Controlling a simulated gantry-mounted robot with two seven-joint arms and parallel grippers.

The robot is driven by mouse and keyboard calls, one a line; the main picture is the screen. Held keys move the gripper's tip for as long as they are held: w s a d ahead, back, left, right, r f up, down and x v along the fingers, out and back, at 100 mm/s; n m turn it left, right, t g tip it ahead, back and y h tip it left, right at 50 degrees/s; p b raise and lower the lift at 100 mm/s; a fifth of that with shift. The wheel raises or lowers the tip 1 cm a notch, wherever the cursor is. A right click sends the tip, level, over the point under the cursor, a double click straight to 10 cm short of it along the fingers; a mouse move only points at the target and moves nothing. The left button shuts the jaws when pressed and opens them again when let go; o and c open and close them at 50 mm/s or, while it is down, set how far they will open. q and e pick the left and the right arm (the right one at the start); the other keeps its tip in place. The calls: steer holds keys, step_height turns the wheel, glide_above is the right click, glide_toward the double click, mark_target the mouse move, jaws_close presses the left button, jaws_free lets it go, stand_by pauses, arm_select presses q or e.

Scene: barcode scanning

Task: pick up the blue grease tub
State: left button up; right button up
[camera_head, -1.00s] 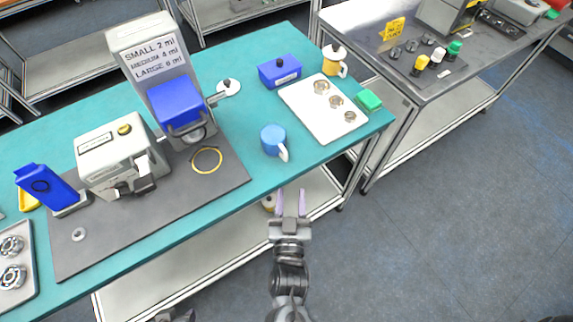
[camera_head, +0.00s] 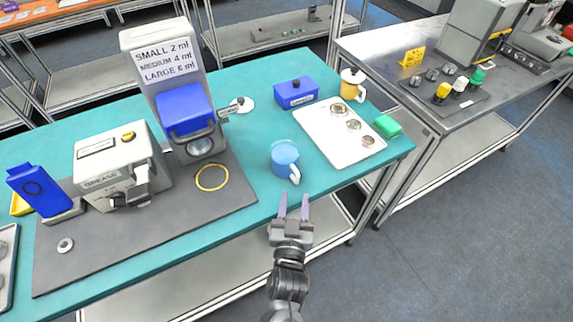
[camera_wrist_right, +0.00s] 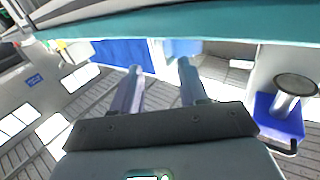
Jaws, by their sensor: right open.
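The blue grease tub (camera_head: 285,158) looks like the round light-blue tub with a pale handle on its lower right side. It stands upright near the front edge of the teal table. My right gripper (camera_head: 293,205) is open and empty, in front of the table edge and just short of the tub, with its fingers pointing towards it. In the right wrist view the two fingers of the right gripper (camera_wrist_right: 159,70) are spread apart below the teal table edge. A light-blue patch shows beyond them. My left gripper is not in view.
A blue lidded box (camera_head: 295,94), a yellow pot (camera_head: 352,86) and a white tray (camera_head: 366,152) with metal parts lie behind and right of the tub. A green block (camera_head: 388,126) is at the right edge. A dark mat (camera_head: 235,192) with machines is left.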

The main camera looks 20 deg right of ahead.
mark_target(297, 180)
steer(key=x, duration=0.3)
steer(key=b+x, duration=0.1)
steer(key=x, duration=0.1)
steer(key=shift+r, duration=0.35)
steer(key=shift+s, duration=0.1)
jaws_close()
